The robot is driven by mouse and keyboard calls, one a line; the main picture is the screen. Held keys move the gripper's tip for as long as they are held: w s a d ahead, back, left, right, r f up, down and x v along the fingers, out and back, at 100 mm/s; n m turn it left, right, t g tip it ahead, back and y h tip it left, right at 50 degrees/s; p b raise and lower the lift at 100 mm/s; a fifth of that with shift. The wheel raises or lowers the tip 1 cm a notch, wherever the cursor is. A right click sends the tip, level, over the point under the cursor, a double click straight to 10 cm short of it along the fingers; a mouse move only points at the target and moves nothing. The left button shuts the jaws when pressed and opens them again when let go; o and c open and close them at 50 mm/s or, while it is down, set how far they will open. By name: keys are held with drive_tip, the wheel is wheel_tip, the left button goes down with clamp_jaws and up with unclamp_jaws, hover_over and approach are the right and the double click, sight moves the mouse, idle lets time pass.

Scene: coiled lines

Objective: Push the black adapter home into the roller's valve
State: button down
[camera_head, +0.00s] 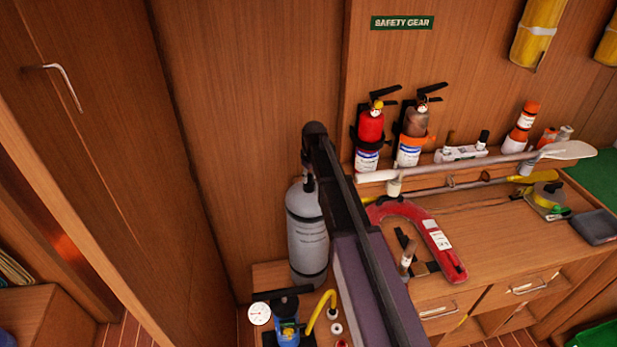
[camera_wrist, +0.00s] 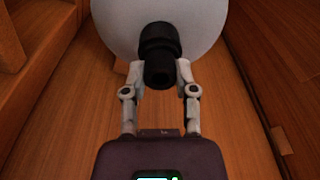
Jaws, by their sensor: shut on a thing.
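In the wrist view the black adapter (camera_wrist: 159,72) is a short, stepped cylinder between the two pale fingers of my gripper (camera_wrist: 158,76). The fingers are shut on it, one on each side. Its far end lies against or just in front of the large pale rounded roller (camera_wrist: 205,28), which fills the top of the view. The roller's valve is hidden behind the adapter, and I cannot tell how deep the adapter sits. In the head view my arm crosses the middle, and I cannot make out the gripper, adapter or roller.
Wooden walls and floor (camera_wrist: 85,120) surround the roller in the wrist view. In the head view a grey cylinder (camera_head: 307,235) stands left of my arm.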

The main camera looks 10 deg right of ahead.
drive_tip(key=c, duration=0.6)
unclamp_jaws()
drive_tip(key=shift+o, duration=0.4)
drive_tip(key=o, duration=0.5)
wheel_tip(320, 180, up, 5)
drive_tip(key=p, duration=0.5)
